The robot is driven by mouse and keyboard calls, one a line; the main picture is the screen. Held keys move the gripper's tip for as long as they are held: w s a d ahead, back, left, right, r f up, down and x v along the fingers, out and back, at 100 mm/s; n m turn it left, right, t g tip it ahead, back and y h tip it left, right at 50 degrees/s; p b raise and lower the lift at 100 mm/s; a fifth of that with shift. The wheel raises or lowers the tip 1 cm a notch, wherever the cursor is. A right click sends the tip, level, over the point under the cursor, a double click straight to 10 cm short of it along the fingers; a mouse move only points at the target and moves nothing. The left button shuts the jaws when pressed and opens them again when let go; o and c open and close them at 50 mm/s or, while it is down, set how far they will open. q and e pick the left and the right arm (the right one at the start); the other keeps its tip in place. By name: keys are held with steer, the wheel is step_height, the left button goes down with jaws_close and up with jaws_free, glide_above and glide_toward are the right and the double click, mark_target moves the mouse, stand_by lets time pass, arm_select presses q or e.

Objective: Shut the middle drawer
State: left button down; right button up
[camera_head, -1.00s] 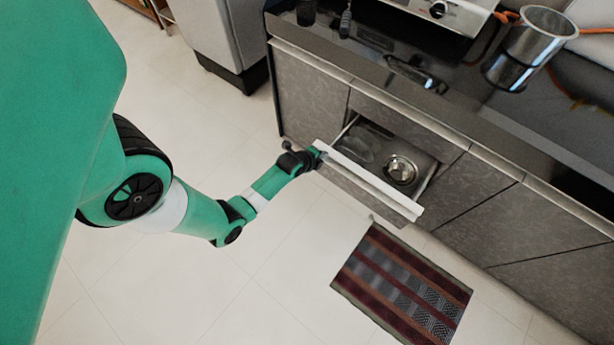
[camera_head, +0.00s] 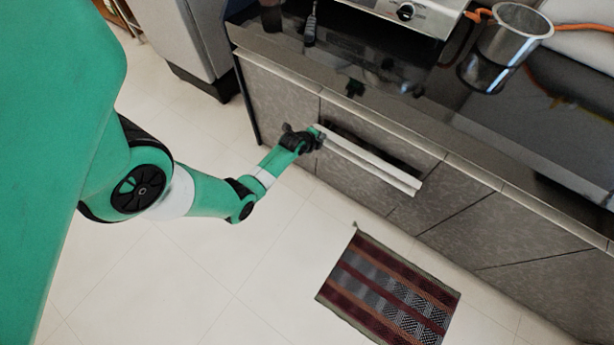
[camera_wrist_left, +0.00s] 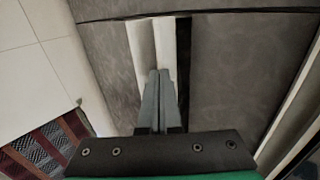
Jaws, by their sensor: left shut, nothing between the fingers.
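The middle drawer (camera_head: 368,163) is in the grey cabinet front, pushed nearly in. Its pale top edge stands out a little, with a narrow dark gap behind it. My left gripper (camera_head: 321,137) is at the left end of the drawer front. In the left wrist view, the closed fingers of my left gripper (camera_wrist_left: 157,78) point at the pale drawer edge (camera_wrist_left: 160,42), with nothing between them. They overlap the edge in that view, and I cannot tell if they touch it. The drawer's inside is hidden. My right gripper is not in view.
A dark counter (camera_head: 400,85) runs above the cabinet, with a steel pot (camera_head: 508,38) and a stove (camera_head: 408,14) on it. A striped mat (camera_head: 390,290) lies on the pale floor in front. The floor left of the mat is clear.

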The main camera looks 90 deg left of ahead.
arm_select(q)
steer(key=shift+w+a, duration=0.4)
steer(key=shift+a, duration=0.1)
steer(key=shift+s+d, duration=0.1)
steer(key=shift+d, duration=0.05)
steer(key=s+d+f+p+v, duration=0.1)
steer(key=p+v, duration=0.7)
steer(key=v, duration=0.4)
steer(key=shift+s+d, duration=0.2)
steer(key=shift+d, duration=0.15)
